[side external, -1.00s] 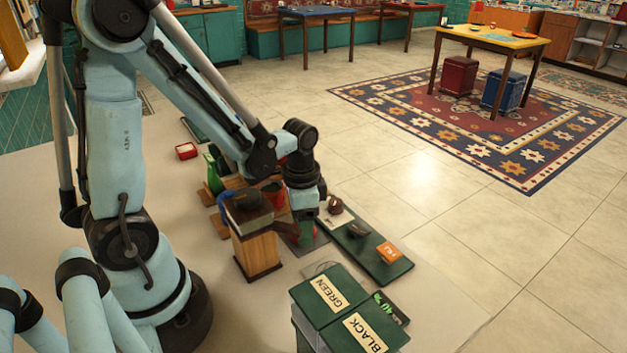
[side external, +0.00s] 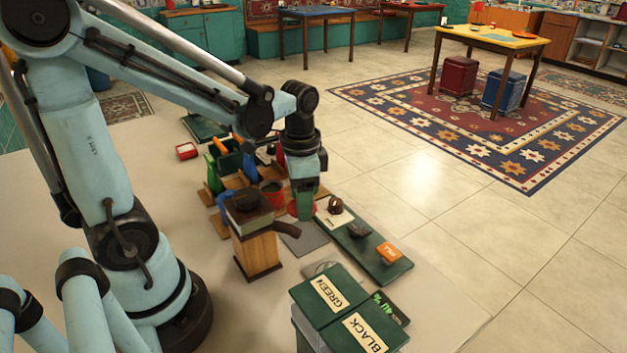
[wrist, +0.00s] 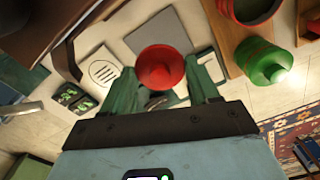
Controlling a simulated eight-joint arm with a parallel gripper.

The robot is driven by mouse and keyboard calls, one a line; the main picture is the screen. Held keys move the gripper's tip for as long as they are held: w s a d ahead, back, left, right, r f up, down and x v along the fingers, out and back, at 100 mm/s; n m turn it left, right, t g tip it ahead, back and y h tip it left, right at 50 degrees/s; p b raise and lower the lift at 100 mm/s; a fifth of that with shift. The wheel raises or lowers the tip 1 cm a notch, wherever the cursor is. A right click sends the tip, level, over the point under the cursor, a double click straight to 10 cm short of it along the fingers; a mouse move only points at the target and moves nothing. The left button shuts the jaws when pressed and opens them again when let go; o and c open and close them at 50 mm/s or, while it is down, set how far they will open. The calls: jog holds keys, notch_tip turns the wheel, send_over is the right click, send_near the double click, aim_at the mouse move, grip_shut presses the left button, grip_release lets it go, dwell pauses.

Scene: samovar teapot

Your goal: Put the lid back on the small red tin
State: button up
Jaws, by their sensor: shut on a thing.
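My gripper (side external: 305,208) is shut on a red lid (wrist: 160,68), its green fingers on either side of it. In the side view the lid (side external: 296,211) shows as a red edge at the fingertips, above the level of the grey mat (side external: 303,238). An open red tin (wrist: 246,10) with a dark inside stands on a wooden board at the top right of the wrist view, apart from the lid. In the side view the red tin (side external: 271,190) is just left of my gripper, partly hidden.
A green jar (wrist: 264,62) stands beside the red tin. A dark pot on a wooden block (side external: 256,248) is close at left. A green tray (side external: 372,250) with small items lies at right. GREEN and BLACK labelled boxes (side external: 345,310) stand in front.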

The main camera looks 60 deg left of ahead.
notch_tip(320, 180, up, 3)
jog(key=shift+f, duration=0.1)
jog(key=shift+a+r, duration=0.15)
jog(key=shift+r, duration=0.05)
jog(key=a+r+n, duration=0.3)
jog(key=a, duration=0.9)
jog(key=shift+s+f, duration=0.15)
jog(key=shift+f, duration=1.55)
jog(key=shift+s+f, duration=0.1)
jog(key=shift+f, duration=1.55)
jog(key=shift+f, duration=0.15)
jog(key=o, duration=1.3)
